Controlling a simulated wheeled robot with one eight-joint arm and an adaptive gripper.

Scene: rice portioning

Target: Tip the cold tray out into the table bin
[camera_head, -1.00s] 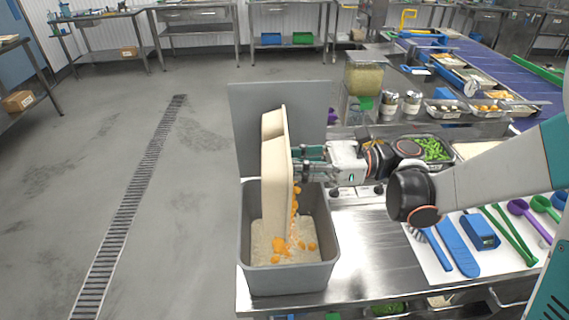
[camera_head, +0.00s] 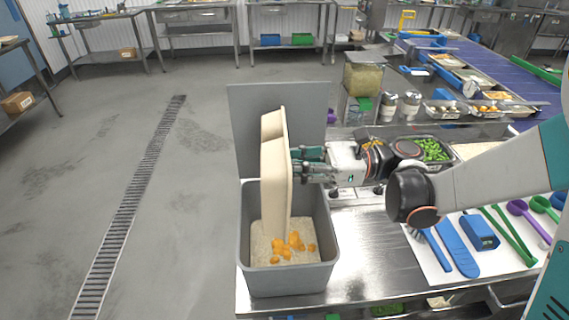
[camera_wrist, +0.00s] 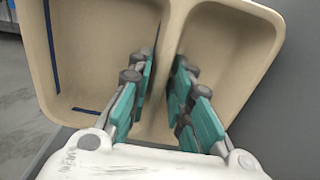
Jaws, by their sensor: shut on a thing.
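The cold tray (camera_head: 275,180) is a beige compartment tray. In the head view it stands on edge, near vertical, over the table bin (camera_head: 287,284), with its lower end inside the bin. My gripper (camera_head: 303,164) is shut on the tray from the right side. In the wrist view the teal fingers (camera_wrist: 160,95) sit on both sides of the divider between two compartments of the tray (camera_wrist: 226,50), which look empty there. The grey bin stands open at the front left corner of the table. Rice-like grains (camera_head: 262,252) and several orange pieces (camera_head: 291,246) lie in it.
The bin's grey lid (camera_head: 240,120) stands upright behind it. To the right lie a blue spatula (camera_head: 456,246), a blue box (camera_head: 480,231) and other tools on a white mat. A green-filled pan (camera_head: 432,150) and shakers (camera_head: 410,103) stand behind my arm.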

